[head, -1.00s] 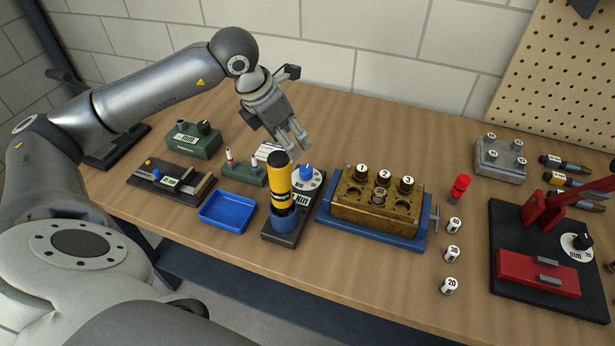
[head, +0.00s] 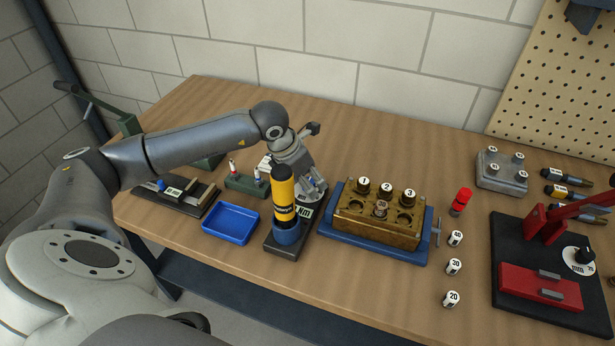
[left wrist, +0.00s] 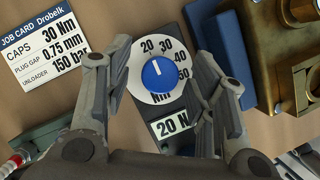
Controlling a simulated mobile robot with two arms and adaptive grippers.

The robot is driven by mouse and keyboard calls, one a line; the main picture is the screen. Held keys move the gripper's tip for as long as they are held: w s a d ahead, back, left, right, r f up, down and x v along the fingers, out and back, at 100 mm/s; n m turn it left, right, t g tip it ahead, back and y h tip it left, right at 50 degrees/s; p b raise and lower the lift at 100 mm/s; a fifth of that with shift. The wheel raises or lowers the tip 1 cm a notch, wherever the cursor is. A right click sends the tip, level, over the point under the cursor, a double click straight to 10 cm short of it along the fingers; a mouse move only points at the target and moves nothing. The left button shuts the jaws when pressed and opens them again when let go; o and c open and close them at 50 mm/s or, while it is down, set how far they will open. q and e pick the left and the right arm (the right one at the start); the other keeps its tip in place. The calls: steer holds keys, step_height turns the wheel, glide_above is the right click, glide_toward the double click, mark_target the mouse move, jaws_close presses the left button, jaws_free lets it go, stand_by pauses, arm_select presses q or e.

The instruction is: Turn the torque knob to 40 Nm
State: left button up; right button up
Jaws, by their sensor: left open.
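The blue torque knob (left wrist: 159,75) sits on a white dial (left wrist: 143,94) marked 20, 30, 40, 50 and Nm in the left wrist view. Its white pointer line aims up, close to the 20 mark. The readout plate (left wrist: 174,124) below it shows 20 N, its end covered by a finger. My left gripper (left wrist: 163,66) is open, with one finger on each side of the knob; I cannot tell whether they touch it. In the head view my left gripper (head: 306,186) is over the dial, behind the yellow-and-black torque tool (head: 284,192), and hides the knob. My right gripper is not in view.
The yellow tool stands upright in its blue socket (head: 287,234), close to my gripper. A brass block (head: 378,230) on a blue base is to the right. A blue tray (head: 231,223) is to the left. A job card (left wrist: 40,50) reads CAPS 30 Nm.

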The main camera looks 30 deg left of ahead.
arm_select(q)
steer(key=shift+c, duration=0.2)
steer(key=c, duration=1)
steer(key=shift+o, duration=0.2)
steer(key=shift+f, duration=0.1)
